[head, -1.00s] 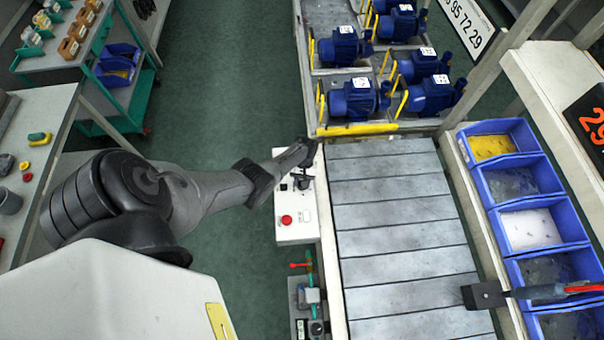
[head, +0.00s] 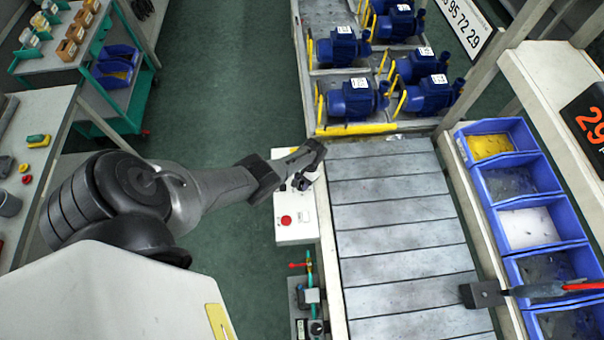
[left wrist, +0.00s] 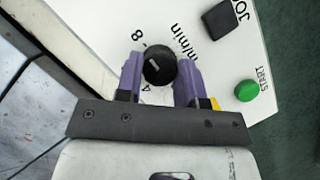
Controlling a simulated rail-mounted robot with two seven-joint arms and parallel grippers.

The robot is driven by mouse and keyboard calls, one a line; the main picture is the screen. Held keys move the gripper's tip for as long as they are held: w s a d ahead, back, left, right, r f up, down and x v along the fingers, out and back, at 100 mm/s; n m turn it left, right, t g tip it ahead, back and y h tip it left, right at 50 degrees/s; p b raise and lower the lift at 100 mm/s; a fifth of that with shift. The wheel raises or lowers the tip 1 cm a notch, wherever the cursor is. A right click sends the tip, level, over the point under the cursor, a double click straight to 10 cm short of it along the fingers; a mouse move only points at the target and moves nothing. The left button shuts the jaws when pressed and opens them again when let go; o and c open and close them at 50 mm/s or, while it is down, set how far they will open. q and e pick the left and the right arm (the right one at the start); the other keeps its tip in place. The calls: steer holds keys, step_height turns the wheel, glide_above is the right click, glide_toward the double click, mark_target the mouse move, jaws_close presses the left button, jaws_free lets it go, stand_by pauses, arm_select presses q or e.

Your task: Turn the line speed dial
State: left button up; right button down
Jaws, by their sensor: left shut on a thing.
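The line speed dial (left wrist: 159,66) is a round black knob with a pale pointer mark, on a white control panel (left wrist: 222,70) with "m/min" and the numbers 8 and 4 printed around it. My left gripper (left wrist: 160,78) has its two purple fingers on either side of the dial, shut on it. My right gripper is not in view.
A green START button (left wrist: 246,90) and a black JOG button (left wrist: 222,19) sit near the dial. A red button (head: 286,220) is lower on the panel. The grey conveyor (head: 400,230) runs alongside, with blue pumps (head: 357,98) at its far end and blue bins (head: 528,226) at right.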

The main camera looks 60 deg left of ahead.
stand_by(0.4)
arm_select(q)
steer(key=o, duration=0.9)
steer(key=shift+w+r, duration=0.1)
steer(key=shift+r, duration=0.15)
steer(key=shift+p+v, duration=1.9)
steer(key=shift+v, duration=4.7)
steer(key=shift+w, duration=0.1)
